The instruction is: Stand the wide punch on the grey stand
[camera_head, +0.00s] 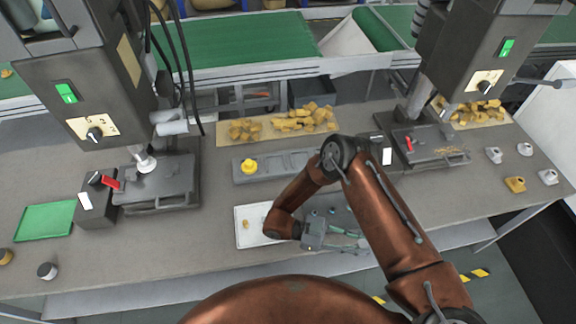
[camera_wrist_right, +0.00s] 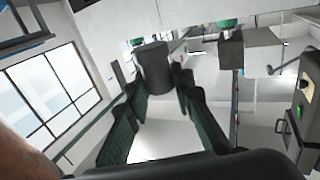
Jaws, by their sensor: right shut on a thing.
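My right gripper (camera_head: 350,240) is low over the front of the bench, to the right of a white tray, with its fingers pointing right. In the right wrist view its fingers (camera_wrist_right: 162,88) are shut on a dark grey cylindrical piece (camera_wrist_right: 153,68), which looks like the wide punch. In the head view I cannot make out the held piece clearly. The long grey stand (camera_head: 272,179) with shallow recesses lies behind the gripper, to its left. A yellow round piece (camera_head: 248,166) sits at its left end. My forearm covers its right end. My left gripper is out of view.
The white tray (camera_head: 244,239) holds a small yellow bit. Presses stand at left (camera_head: 155,190) and right (camera_head: 430,148). Yellow chunks lie on a tan board (camera_head: 225,138) behind the stand. Several small round pieces (camera_head: 548,177) are at far right.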

